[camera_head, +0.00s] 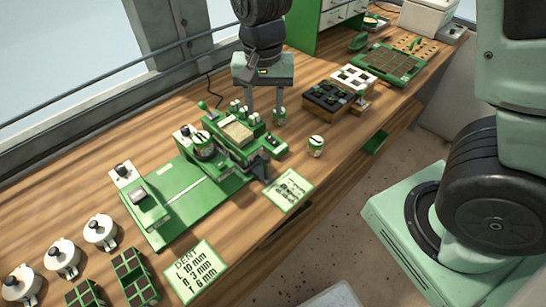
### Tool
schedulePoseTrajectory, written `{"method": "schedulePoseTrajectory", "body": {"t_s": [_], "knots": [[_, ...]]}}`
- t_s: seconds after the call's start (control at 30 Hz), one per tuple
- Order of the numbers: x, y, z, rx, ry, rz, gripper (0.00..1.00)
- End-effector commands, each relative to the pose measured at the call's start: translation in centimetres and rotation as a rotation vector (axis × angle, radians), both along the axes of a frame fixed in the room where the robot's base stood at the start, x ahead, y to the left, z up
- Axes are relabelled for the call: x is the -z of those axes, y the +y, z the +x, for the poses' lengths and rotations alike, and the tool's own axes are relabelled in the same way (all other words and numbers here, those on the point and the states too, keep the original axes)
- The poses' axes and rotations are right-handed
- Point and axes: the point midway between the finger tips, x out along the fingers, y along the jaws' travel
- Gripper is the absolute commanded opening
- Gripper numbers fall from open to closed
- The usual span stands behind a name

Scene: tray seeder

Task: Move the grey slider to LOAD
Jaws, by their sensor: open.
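The green seeder (188,207) lies along the wooden bench, with a long flat bed at its near left end and a raised unit with a tan tray (237,132) at its far end. A small grey piece (138,196) sits on a green block at the left end of the bed. It may be the grey slider, but I cannot tell for sure, and no LOAD mark is readable. My gripper (265,113) points down beside the far end of the raised unit. Its two fingers are apart, with nothing seen between them. I cannot tell whether they touch anything.
White round pots (62,258) and green divided trays (135,278) stand at the near left. A card (197,271) and a second card (289,190) lie by the front edge. A small green-and-white tin (316,146) and a dark tray (328,98) stand right of my gripper.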

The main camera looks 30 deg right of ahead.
Motion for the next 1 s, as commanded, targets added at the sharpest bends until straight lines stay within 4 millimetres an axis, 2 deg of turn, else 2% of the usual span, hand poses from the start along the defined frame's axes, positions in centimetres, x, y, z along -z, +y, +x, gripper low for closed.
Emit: {"method": "schedulePoseTrajectory", "body": {"t_s": [0.7,1.0], "knots": [[12.7,0.0,-0.2,-0.002,0.007,-0.001,0.44],[16.1,0.0,-0.2,-0.004,0.004,0.000,0.44]]}}
